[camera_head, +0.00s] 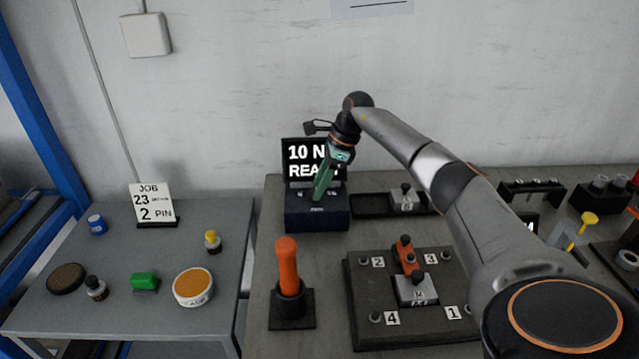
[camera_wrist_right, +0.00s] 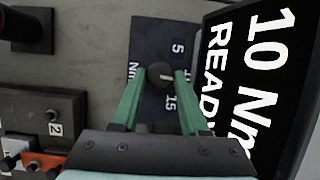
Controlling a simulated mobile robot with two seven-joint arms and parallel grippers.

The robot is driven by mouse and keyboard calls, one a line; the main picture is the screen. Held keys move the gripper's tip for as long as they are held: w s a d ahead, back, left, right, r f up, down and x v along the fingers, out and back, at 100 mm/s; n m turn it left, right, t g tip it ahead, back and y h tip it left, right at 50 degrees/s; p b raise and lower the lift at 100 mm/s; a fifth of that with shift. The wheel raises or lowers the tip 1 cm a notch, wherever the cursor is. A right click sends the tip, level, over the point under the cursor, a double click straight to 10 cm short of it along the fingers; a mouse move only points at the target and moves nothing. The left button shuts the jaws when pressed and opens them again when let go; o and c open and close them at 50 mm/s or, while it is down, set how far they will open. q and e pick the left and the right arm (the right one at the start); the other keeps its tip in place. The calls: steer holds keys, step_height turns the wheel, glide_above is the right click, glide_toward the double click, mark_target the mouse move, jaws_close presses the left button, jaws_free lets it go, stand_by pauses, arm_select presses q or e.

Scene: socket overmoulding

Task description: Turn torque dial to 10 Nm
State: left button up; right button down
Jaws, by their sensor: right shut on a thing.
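The torque dial (camera_wrist_right: 160,74) is a small dark round knob on a dark blue box (camera_head: 318,212) at the back of the table. My right gripper (camera_wrist_right: 158,78) has its green fingers shut on the dial, one on each side. In the head view the right gripper (camera_head: 321,192) reaches down onto the box and hides the dial. The box's display (camera_head: 305,160) reads "10 N" and "REA", partly covered by the gripper; in the wrist view the display (camera_wrist_right: 245,95) reads "10 Nm READY". Marks 5 and 15 show beside the dial. My left gripper is not in view.
An orange-handled tool (camera_head: 288,268) stands in a dark holder in front of the box. A fixture plate (camera_head: 362,300) with numbered posts lies to its right, below my right arm. A dark tray (camera_head: 368,205) is beside the box. A side table (camera_head: 150,245) holds small containers and a job card.

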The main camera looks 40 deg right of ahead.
steer(key=shift+n, duration=0.5)
steer(key=shift+c, duration=2.1)
jaws_free()
steer(key=shift+r, duration=0.1)
steer(key=v, duration=1.2)
steer(key=shift+w+d, duration=0.2)
steer(key=shift+d, duration=0.1)
steer(key=shift+r, duration=0.1)
